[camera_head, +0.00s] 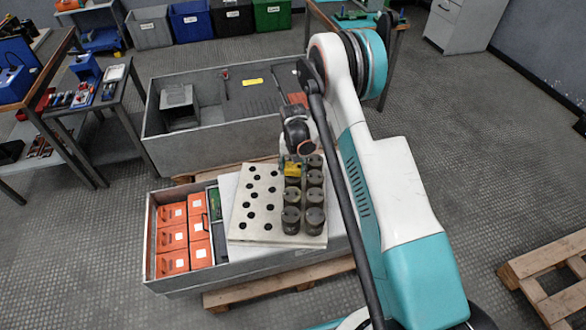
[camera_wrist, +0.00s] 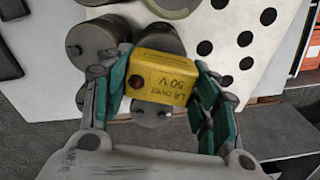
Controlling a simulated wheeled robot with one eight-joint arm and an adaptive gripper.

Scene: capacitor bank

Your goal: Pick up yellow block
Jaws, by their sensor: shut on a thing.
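The yellow block (camera_wrist: 160,78) sits between the two fingers of my gripper (camera_wrist: 162,90) in the wrist view. It has dark printing that includes "50 V" and a dark red round spot on one side. The teal finger pads are closed against its two sides. In the head view the yellow block (camera_head: 292,167) is small and partly hidden beneath my gripper (camera_head: 292,172), above the grey cylinders (camera_head: 314,218). I cannot tell whether it touches the cylinders below.
A white plate (camera_head: 257,205) with black holes bears several grey cylinders. Another grey crate (camera_head: 215,139) stands behind, holding a yellow item (camera_head: 253,82). A wooden pallet (camera_head: 550,275) lies at right.

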